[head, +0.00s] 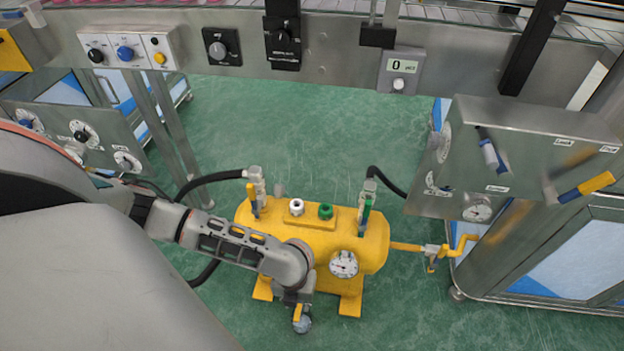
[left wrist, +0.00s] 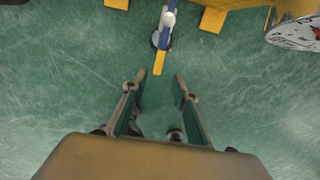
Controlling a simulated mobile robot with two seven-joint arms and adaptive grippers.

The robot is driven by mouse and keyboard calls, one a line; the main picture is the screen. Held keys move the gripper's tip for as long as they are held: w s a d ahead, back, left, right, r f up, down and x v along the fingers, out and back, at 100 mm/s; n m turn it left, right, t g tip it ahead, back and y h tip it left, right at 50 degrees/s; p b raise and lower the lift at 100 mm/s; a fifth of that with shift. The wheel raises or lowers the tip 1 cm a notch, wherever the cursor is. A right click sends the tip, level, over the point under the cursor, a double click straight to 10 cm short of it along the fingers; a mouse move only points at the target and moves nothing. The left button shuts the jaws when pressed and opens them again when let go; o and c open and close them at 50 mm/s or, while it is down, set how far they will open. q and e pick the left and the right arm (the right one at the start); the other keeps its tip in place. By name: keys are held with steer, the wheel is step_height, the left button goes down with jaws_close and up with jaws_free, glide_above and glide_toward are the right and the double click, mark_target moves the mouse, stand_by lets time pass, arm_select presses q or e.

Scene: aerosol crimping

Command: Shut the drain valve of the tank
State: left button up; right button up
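The yellow tank (head: 315,240) stands on the floor in the middle of the head view, with a round gauge (head: 343,263) on its front. A small valve with a pale body and a blue lever ending in yellow (left wrist: 159,62) shows ahead of my fingers in the left wrist view. A small grey round part with a yellow bit beside it (head: 302,324), low at the tank's front, seems to be this valve. My left gripper (head: 292,298) is low before the tank, its fingers mostly hidden. The wrist view shows the gripper (left wrist: 158,92) open and empty, the lever tip just beyond its fingertips.
Black hoses (head: 210,178) run to valves on the tank's top. A yellow pipe with a small valve (head: 432,252) leaves its right side. A steel cabinet with levers (head: 540,130) stands at right, a control rail (head: 340,65) behind. Green floor (head: 320,120) lies free behind the tank.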

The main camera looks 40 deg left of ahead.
mark_target(298, 312)
arm_select(q)
steer(key=shift+a+f, duration=0.2)
steer(key=shift+f, duration=0.25)
steer(key=shift+s+f+b, duration=0.25)
steer(key=shift+f+b, duration=0.45)
steer(key=shift+f, duration=0.4)
step_height(298, 312, down, 5)
steer(key=shift+r+b, duration=0.15)
steer(key=shift+b, duration=0.95)
steer(key=shift+w, duration=0.35)
steer(key=c, duration=0.7)
jaws_close()
arm_select(e)
steer(key=a, duration=0.1)
steer(key=a+r+m, duration=0.1)
steer(key=a, duration=0.1)
steer(key=shift+w+r+m+t+y, duration=0.15)
steer(key=shift+w+m+t+y, duration=0.2)
steer(key=shift+m+t+y, duration=0.05)
